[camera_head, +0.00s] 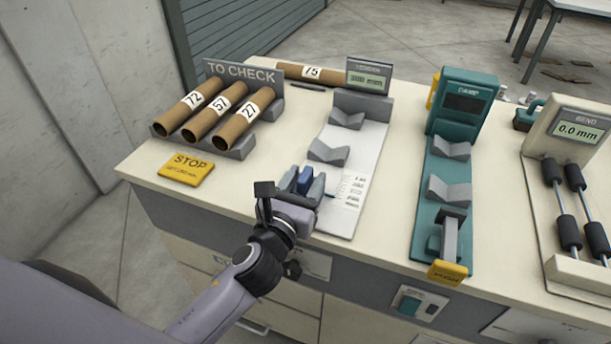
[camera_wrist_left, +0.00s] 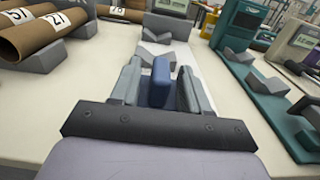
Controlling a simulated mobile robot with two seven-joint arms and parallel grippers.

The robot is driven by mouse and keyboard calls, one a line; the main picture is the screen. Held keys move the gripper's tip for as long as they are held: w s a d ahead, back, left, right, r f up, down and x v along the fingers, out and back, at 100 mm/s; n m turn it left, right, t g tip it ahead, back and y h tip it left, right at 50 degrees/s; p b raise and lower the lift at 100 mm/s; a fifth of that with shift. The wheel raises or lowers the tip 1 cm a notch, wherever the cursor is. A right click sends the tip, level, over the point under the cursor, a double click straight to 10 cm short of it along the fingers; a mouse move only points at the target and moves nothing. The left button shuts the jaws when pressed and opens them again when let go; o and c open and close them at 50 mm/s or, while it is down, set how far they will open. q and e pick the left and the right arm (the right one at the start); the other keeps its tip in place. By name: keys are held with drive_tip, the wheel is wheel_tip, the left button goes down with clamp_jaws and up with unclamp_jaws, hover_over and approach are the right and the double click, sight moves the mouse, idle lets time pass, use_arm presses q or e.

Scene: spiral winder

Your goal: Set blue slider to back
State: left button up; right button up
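The blue slider (camera_head: 304,181) is a small upright blue block at the near left edge of the white measuring bed (camera_head: 345,205). My left gripper (camera_head: 302,184) is over the near end of this bed, with its grey fingers on either side of the slider. In the left wrist view the slider (camera_wrist_left: 161,82) stands between the two fingertips (camera_wrist_left: 160,88), with what look like narrow gaps beside it. The gripper looks open around it. The slider's lower part is hidden by the fingers and wrist. My right gripper is not in view.
Grey V-blocks (camera_head: 329,152) stand on the bed behind the slider, with a display (camera_head: 369,75) at its back. Left are a rack of labelled tubes (camera_head: 215,115) and a yellow STOP sign (camera_head: 187,169). Right is the teal clamp station (camera_head: 452,190).

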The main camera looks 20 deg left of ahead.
sight(300, 188)
use_arm(q)
drive_tip(key=shift+s+a+b, duration=0.15)
drive_tip(key=shift+s+b, duration=0.2)
drive_tip(key=shift+s, duration=3.2)
drive_tip(key=s+a+f+n+g+y, duration=0.3)
drive_tip(key=s+a+f+n+g, duration=0.45)
drive_tip(key=n, duration=1.25)
drive_tip(key=s+f+n+g+h, duration=0.1)
drive_tip(key=s+f+n+g, duration=0.2)
drive_tip(key=s+n, duration=0.35)
drive_tip(key=s+f+n+g+h, duration=0.25)
drive_tip(key=s+n+g, duration=0.2)
drive_tip(key=n, duration=0.35)
drive_tip(key=w+d+f+t+h, duration=0.1)
drive_tip(key=w+d+f+t, duration=0.2)
drive_tip(key=w+f+t, duration=0.2)
drive_tip(key=shift+w+d+f+t+p, duration=0.15)
drive_tip(key=shift+w+f+t+p, duration=0.2)
drive_tip(key=shift+f+t, duration=1.05)
